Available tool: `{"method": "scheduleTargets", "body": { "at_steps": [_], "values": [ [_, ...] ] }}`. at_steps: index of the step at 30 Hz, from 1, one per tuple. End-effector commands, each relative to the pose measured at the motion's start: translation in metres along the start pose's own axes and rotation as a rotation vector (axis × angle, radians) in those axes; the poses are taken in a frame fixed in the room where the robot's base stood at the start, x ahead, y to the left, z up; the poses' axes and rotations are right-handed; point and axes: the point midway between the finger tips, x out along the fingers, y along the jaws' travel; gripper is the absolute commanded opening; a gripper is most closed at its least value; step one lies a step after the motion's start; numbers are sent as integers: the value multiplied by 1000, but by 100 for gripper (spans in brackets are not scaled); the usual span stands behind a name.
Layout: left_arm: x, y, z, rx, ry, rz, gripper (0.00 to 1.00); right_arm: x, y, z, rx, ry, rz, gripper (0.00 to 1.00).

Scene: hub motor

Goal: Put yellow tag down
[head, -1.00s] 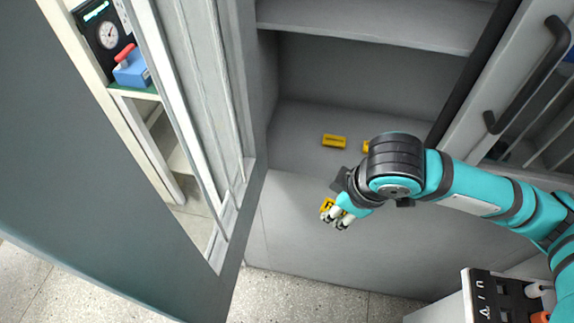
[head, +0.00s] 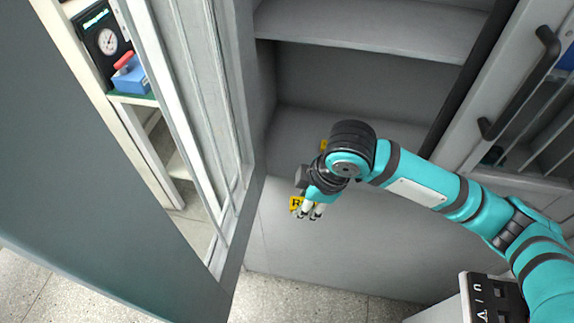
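A yellow tag (head: 295,204) with a dark letter on it shows at the fingers of my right gripper (head: 311,214). The fingers look closed on its edge, and part of the tag is hidden behind them. The gripper is in front of the open grey cabinet, over its lower front. Another yellow tag (head: 323,146) lies on the cabinet shelf (head: 300,120), mostly hidden behind my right wrist. My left gripper is not in view.
An open grey door (head: 110,190) fills the left side. Behind it are a blue box with a red top (head: 130,75) and a round gauge (head: 107,40). A door with a dark handle (head: 520,85) is at the right. An upper shelf (head: 370,30) spans the cabinet.

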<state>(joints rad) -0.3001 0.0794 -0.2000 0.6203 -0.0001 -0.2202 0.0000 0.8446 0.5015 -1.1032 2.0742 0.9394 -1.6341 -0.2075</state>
Motion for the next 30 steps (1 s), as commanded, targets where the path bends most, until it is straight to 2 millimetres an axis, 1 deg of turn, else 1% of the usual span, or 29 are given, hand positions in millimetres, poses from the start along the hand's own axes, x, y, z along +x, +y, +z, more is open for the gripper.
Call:
{"method": "scheduleTargets", "body": {
  "at_steps": [1, 3, 6, 9, 17, 20, 21, 24, 27, 30],
  "values": [
    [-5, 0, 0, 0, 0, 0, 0, 1, 14, -7, 3, 1, 1, 13],
    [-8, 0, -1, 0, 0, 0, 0, 5, 31, -14, 2, 0, 0, 13],
    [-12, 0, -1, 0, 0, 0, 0, 11, 54, -23, 3, 0, 0, 13],
    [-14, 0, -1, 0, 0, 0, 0, 16, 71, -30, 2, 1, 0, 13],
    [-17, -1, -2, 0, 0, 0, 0, 22, 94, -39, 1, 1, 0, 13],
    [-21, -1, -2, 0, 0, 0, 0, 25, 109, -46, 2, 0, 0, 13],
    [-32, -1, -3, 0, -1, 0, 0, 31, 105, -42, 3, -3, -8, 13],
    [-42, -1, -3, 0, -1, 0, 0, 46, 102, -38, 3, -1, -5, 13],
    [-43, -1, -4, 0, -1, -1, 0, 54, 102, -36, 1, 0, -1, 13],
    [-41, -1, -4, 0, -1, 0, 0, 56, 101, -36, -1, 1, 0, 13]
  ]
}}
